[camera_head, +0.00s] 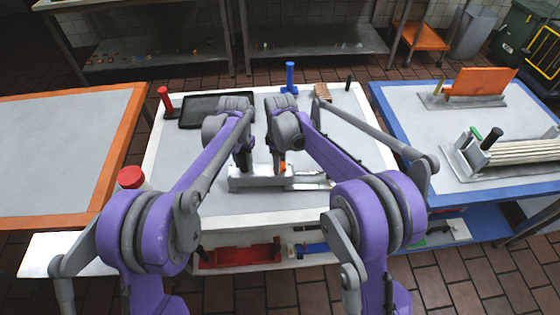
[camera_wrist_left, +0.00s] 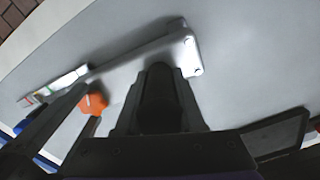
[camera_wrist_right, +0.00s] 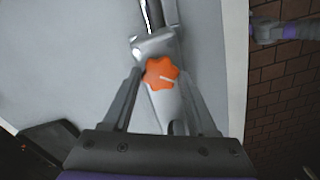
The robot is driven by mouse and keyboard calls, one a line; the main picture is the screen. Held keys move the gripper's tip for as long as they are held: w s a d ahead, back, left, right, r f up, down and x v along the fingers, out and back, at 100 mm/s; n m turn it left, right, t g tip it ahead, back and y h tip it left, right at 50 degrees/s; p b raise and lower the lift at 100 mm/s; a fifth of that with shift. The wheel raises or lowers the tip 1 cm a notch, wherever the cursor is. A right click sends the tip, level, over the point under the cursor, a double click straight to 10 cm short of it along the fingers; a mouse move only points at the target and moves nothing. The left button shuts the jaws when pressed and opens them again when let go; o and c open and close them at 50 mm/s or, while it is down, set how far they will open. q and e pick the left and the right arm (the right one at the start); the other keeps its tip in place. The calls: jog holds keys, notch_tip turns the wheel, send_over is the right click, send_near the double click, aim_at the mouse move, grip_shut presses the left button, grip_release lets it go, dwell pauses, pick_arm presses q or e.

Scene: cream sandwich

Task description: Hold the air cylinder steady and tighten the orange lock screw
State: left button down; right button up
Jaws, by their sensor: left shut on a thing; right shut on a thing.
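The air cylinder (camera_head: 250,184) is a grey metal body lying on the white-edged table in the head view, with a rod toward its right end. It also shows in the left wrist view (camera_wrist_left: 192,58), running diagonally. My left gripper (camera_head: 246,171) is shut on the cylinder body near its left part; its fingertips hide the gripped spot. The orange lock screw (camera_wrist_right: 162,73) is a lobed knob with a pale mark, on top of the cylinder. My right gripper (camera_wrist_right: 160,76) has one finger on each side of the knob and is shut on it. The screw is partly hidden in the head view (camera_head: 283,167).
A black tray (camera_head: 190,124), a red post (camera_head: 165,100) and a blue post (camera_head: 290,78) stand at the back of the table. Open tabletop (camera_head: 350,150) lies to the right. Red and blue parts (camera_head: 240,258) sit on the shelf below the front edge.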

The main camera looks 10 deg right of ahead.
jog(key=shift+c, duration=1)
jog(key=shift+m, duration=0.3)
jog(key=m, duration=0.5)
jog(key=shift+m, duration=0.3)
jog(key=m, duration=1.3)
jog(key=shift+m, duration=0.3)
jog(key=m, duration=0.5)
jog(key=shift+m, duration=0.7)
